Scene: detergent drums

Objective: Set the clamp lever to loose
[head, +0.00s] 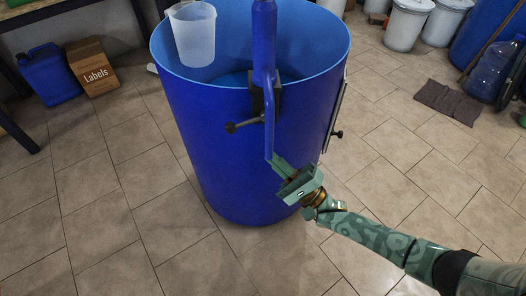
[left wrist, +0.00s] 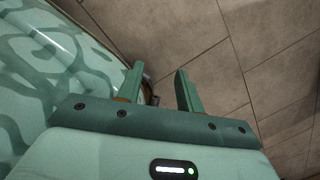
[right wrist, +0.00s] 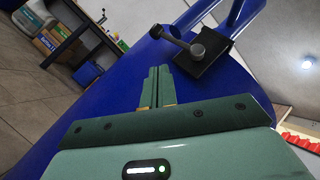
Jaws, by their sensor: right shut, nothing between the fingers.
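A dark clamp (head: 258,101) sits on the near side of the blue drum (head: 215,150), at the blue pipe. Its lever (head: 244,124) sticks out to the left and ends in a round knob. In the right wrist view, the clamp (right wrist: 207,62) and its lever (right wrist: 177,40) are just beyond my fingertips. My right gripper (head: 275,163) is shut and empty, close to the drum wall below the clamp and apart from the lever. In the left wrist view my left gripper (left wrist: 156,83) is open with nothing between its fingers; it is outside the head view.
A translucent pitcher (head: 193,35) is at the drum's far left rim. Another dark knob (head: 337,134) sticks out at the drum's right side. A blue jerrycan (head: 48,75) and a Labels box (head: 94,70) stand at left. The floor around the drum is mostly clear.

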